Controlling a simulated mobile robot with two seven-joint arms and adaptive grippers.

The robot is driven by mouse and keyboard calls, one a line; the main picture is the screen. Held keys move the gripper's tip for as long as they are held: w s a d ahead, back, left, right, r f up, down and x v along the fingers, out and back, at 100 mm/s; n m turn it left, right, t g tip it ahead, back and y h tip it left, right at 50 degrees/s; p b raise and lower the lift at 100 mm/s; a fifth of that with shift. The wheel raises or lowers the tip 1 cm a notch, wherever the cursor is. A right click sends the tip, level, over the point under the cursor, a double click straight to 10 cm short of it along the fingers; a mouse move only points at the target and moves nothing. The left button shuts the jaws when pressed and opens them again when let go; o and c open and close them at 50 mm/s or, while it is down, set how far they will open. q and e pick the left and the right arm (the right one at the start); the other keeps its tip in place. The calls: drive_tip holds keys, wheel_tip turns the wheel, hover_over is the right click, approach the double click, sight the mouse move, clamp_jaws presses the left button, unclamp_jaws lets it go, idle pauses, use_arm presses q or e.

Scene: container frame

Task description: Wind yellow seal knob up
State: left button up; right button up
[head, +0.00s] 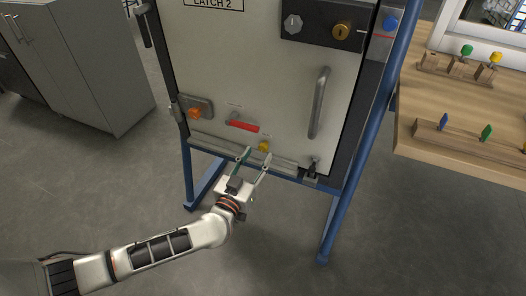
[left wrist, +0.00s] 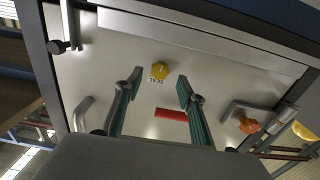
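The yellow seal knob (head: 264,146) is small and sits low on the pale door panel (head: 265,75). In the left wrist view, the yellow knob (left wrist: 159,71) has a small label beside it that I cannot read. My left gripper (head: 256,156) is open and empty, just below the knob in the head view. In the left wrist view, the open fingertips (left wrist: 160,78) stand on either side of the knob, apart from it in the picture. I cannot tell how far the tips are from the panel. My right gripper is not in view.
A red handle (head: 243,126) and an orange knob (head: 194,114) sit left of the yellow knob. A vertical grey bar handle (head: 319,103) stands to the right. A ledge (head: 222,147) runs along the panel's lower edge. A wooden table (head: 440,110) with coloured knobs is at the right.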

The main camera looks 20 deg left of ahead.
sight(262, 149)
use_arm(q)
drive_tip(key=w, duration=0.2)
drive_tip(key=shift+w+f+b, duration=0.25)
drive_tip(key=shift+w+b, duration=0.1)
drive_tip(key=shift+b, duration=0.05)
drive_tip(key=shift+w+d+r, duration=0.1)
drive_tip(key=shift+w+r, duration=0.1)
drive_tip(key=shift+w, duration=0.15)
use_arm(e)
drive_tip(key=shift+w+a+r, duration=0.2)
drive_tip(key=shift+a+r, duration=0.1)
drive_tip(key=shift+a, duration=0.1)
use_arm(q)
drive_tip(key=shift+c, duration=0.3)
drive_tip(key=c, duration=1)
drive_tip(key=shift+c, duration=0.2)
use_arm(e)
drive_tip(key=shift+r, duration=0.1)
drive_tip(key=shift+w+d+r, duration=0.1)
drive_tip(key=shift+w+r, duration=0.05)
